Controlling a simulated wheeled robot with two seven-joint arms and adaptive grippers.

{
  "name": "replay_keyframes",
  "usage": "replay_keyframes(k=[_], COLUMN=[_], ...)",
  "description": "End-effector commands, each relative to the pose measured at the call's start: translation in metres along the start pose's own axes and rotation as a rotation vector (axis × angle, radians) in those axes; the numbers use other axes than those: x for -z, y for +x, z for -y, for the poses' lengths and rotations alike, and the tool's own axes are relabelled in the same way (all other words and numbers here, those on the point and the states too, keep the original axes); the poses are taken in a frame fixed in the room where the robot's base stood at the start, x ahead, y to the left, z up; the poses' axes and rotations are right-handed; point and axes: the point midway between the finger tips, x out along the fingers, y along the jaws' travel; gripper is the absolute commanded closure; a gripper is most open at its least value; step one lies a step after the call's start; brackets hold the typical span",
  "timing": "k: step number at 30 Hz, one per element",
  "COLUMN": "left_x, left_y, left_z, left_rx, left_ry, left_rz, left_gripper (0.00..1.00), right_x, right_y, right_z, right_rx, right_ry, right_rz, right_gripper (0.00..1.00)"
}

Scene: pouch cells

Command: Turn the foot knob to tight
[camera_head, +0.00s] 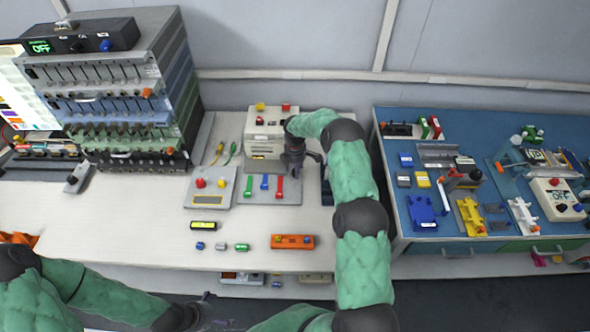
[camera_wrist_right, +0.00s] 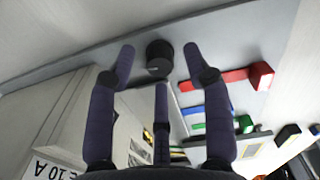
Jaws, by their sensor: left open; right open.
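A black round knob (camera_wrist_right: 160,56), which I take to be the foot knob, stands at the edge of a grey plate in the right wrist view. A small pale mark shows on its face; I cannot read its setting. My right gripper (camera_head: 304,168) is open beside the white boxy device (camera_head: 263,128) in the head view and hides the knob there. In the wrist view the fingers of my right gripper (camera_wrist_right: 159,68) are spread around the knob, with no clear contact. My left gripper (camera_head: 215,314) is open and empty at the bottom, below the table's front edge.
Red, green and blue handles (camera_head: 264,183) stand on a grey plate (camera_head: 285,198) close to my right gripper. An orange box (camera_head: 292,242) and small cylinders lie in front. A tall rack (camera_head: 110,100) stands left; a blue-topped bench (camera_head: 390,130) stands right.

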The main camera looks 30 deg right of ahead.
Motion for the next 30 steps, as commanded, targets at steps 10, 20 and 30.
replay_keyframes(k=[10, 20, 30], left_x=[0.0001, 0.0001, 0.0003], left_y=[0.0005, 0.0005, 0.0055], left_z=[0.0002, 0.0002, 0.0019], left_rx=[0.0, 0.0, 0.0], left_ry=[0.0, 0.0, 0.0], left_rz=[0.0, 0.0, 0.0], left_gripper=[0.0, 0.0, 0.0], right_x=[-0.0003, -0.0002, -0.0001], right_y=[0.0055, 0.0057, 0.0067], right_z=[-0.0001, 0.0002, 0.0001], right_rx=[0.0, 0.0, 0.0], right_ry=[0.0, 0.0, 0.058], right_rz=[0.0, 0.0, 0.0], right_gripper=[0.49, 1.0, 1.0])
